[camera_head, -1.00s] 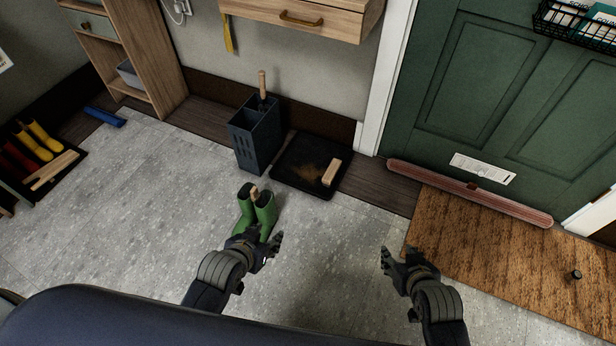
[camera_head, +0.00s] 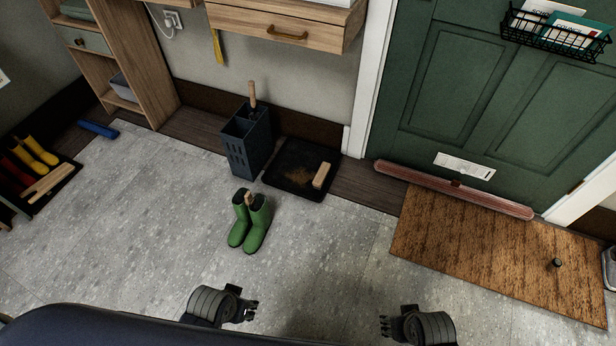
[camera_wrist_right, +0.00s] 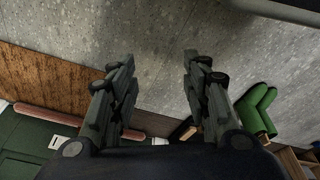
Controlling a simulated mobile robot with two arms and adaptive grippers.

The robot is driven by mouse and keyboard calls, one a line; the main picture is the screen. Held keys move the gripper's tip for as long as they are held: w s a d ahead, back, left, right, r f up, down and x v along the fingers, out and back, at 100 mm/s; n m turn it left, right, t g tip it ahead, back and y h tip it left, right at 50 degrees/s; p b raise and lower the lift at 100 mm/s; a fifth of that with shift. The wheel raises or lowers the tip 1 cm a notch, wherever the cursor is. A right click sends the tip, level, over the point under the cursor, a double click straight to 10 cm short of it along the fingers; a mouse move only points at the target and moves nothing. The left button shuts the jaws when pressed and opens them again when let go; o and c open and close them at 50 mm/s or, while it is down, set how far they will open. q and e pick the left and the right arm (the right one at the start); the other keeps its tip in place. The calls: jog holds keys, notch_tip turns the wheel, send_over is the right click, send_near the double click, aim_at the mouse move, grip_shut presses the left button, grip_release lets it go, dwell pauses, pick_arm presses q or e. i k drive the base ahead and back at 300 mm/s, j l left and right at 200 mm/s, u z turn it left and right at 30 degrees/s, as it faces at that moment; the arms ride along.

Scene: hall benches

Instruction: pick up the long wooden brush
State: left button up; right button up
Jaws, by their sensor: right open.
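A long, pale wooden piece that looks like the brush (camera_head: 50,183) lies across the dark boot tray (camera_head: 66,178) at the far left of the head view, beside yellow and red boots. A shorter wooden block (camera_head: 321,175), perhaps another brush, lies on the black tray (camera_head: 285,187) near the middle. My left gripper (camera_head: 250,309) is low in the head view, open and empty, far from the long piece. My right gripper (camera_head: 384,325) is lower right of the middle. In the right wrist view it is open (camera_wrist_right: 157,72), with nothing between its fingers.
Green boots (camera_head: 250,228) stand on the floor ahead of my left gripper. A dark blue stand (camera_head: 247,150) with a wooden handle is behind them. A doormat (camera_head: 480,250), draught stopper (camera_head: 440,185) and green door are at the right.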

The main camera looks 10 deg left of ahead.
aim_at(318, 182)
jog(key=i+l+u, duration=0.3)
jog(key=i+l, duration=0.15)
jog(key=i, duration=0.15)
jog(key=i+l+u, duration=0.25)
jog(key=i+l, duration=0.3)
